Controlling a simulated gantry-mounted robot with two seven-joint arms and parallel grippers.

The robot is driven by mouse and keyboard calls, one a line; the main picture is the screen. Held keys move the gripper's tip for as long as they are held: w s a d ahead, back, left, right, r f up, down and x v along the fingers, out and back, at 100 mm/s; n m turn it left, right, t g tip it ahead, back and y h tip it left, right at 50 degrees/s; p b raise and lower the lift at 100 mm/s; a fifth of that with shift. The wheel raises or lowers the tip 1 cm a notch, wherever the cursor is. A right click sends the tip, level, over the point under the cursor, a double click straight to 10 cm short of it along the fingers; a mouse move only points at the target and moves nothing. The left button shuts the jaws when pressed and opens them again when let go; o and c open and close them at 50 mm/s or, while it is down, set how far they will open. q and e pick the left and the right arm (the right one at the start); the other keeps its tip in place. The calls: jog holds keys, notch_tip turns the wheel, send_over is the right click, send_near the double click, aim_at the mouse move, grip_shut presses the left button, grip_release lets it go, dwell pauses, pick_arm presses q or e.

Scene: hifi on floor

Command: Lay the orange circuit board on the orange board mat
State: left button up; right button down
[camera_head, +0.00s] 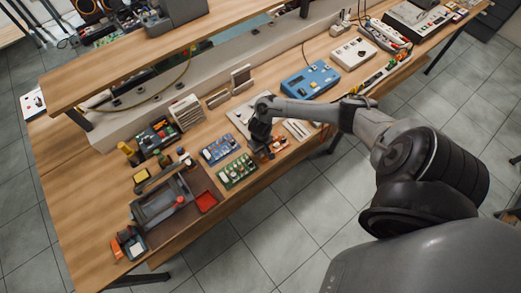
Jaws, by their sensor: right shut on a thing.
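The right gripper (262,152) hangs over the front part of the bench, its arm coming in from the right. It is shut on the orange circuit board (279,145), which shows as a small orange patch beside the fingertips. The gripper hides part of the board. I cannot tell whether the board touches the bench. I cannot pick out the orange board mat; it may be hidden under the board and gripper. The left gripper is out of view.
A blue board (218,148) and a green board (237,171) lie left of the gripper. A blue instrument (310,79) stands to the right. A raised shelf (150,58) runs along the back.

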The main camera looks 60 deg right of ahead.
dwell(0.4)
jog(key=c, duration=0.6)
grip_release()
jog(key=shift+r, duration=0.1)
jog(key=shift+r+p, duration=1.6)
jog(key=shift+p, duration=0.4)
jog(key=shift+r+p, duration=1.3)
jog(key=shift+p, duration=0.3)
